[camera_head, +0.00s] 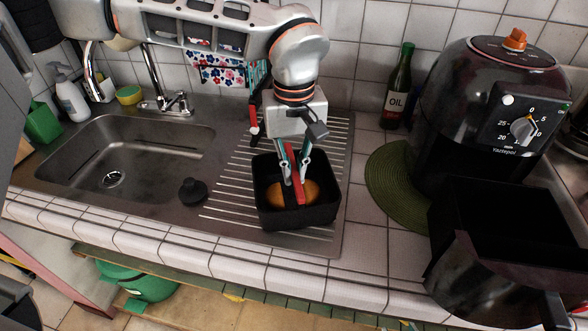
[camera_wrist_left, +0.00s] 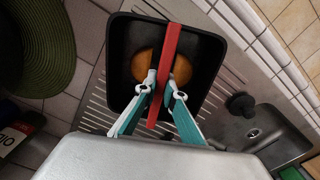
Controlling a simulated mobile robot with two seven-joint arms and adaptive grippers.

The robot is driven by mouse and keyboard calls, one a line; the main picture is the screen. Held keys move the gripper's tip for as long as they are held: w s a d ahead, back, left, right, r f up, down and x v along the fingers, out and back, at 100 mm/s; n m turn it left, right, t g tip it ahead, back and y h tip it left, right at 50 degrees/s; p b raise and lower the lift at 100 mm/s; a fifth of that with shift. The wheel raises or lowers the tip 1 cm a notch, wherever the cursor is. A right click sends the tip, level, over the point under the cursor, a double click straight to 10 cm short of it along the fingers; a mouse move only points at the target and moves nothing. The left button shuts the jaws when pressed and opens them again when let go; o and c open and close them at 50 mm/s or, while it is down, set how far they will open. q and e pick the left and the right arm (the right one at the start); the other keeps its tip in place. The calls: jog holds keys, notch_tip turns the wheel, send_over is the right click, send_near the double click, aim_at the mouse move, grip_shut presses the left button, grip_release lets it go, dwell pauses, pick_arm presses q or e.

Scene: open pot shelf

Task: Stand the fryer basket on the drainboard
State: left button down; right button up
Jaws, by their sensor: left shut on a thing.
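The fryer basket (camera_head: 298,219) is a square black tub with a red bar handle (camera_head: 296,187) across it. My left gripper (camera_head: 296,172) comes down from above with its teal fingers shut on the handle. The basket is upright over the drainboard (camera_head: 226,203), a ribbed steel surface right of the sink; I cannot tell whether it touches. A rounded orange-brown item (camera_head: 279,193) lies inside, partly hidden by the handle and fingers. In the left wrist view the basket (camera_wrist_left: 207,60) also shows, with the gripper (camera_wrist_left: 163,88) on its handle. My right gripper is out of view.
The sink (camera_head: 130,155) is at left, with a black stopper (camera_head: 193,191) beside it. A round green mat (camera_head: 393,190), an oil bottle (camera_head: 398,90) and the air fryer (camera_head: 480,110) stand to the right. The fryer's drawer (camera_head: 490,270) is at the lower right.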

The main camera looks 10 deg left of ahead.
pick_arm(q)
jog(key=shift+f, duration=0.1)
jog(key=c, duration=2.1)
grip_release()
jog(key=shift+c, duration=0.2)
notch_tip(320, 180, up, 12)
jog(key=shift+p, duration=0.35)
